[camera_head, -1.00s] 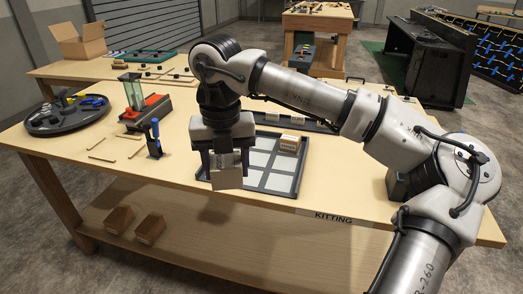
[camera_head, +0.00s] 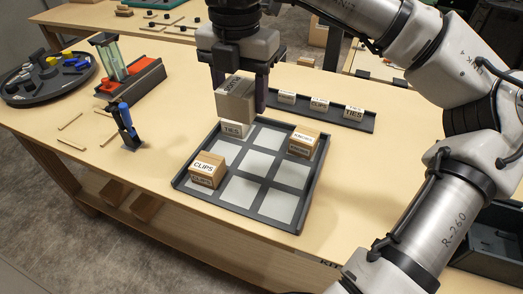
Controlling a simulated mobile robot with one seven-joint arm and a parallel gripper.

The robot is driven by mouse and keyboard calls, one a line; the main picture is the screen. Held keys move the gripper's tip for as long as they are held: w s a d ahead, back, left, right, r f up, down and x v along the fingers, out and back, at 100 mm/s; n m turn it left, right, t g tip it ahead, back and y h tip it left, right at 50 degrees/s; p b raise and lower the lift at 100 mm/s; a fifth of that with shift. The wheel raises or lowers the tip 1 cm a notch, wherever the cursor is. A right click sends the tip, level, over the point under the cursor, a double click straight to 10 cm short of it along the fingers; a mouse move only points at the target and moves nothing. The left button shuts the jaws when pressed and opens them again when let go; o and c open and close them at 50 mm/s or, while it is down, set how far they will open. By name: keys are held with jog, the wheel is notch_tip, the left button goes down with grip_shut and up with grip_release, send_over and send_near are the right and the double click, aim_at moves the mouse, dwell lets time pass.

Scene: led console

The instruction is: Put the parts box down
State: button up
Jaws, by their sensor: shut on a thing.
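My gripper (camera_head: 240,88) is shut on a cardboard parts box (camera_head: 235,104), whose printed top label is too blurred to read. The box is slightly tilted and appears above the back left part of the dark-framed kitting tray (camera_head: 241,208). The tray has a grid of pale compartments. A box marked CLIPS (camera_head: 207,171) sits in its left column, and another labelled box (camera_head: 303,142) sits at the back right. A white TIES label (camera_head: 233,129) shows just below the held box; what is behind it is partly hidden.
A dark rack (camera_head: 330,113) with several white labels lies behind the tray. A blue-handled tool (camera_head: 125,125) stands to the left, near a red-based fixture (camera_head: 130,80) and a round dark tray (camera_head: 46,80).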

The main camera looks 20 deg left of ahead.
aim_at(246, 182)
notch_tip(246, 182, down, 20)
jog(key=shift+s+r+p, duration=0.1)
jog(key=shift+r+p, duration=0.05)
jog(key=shift+p, duration=0.85)
jog(key=shift+f, duration=0.2)
jog(key=o, duration=0.7)
jog(key=shift+r, duration=0.1)
notch_tip(246, 182, up, 12)
jog(key=shift+r+b, duration=0.15)
jog(key=shift+b, duration=0.45)
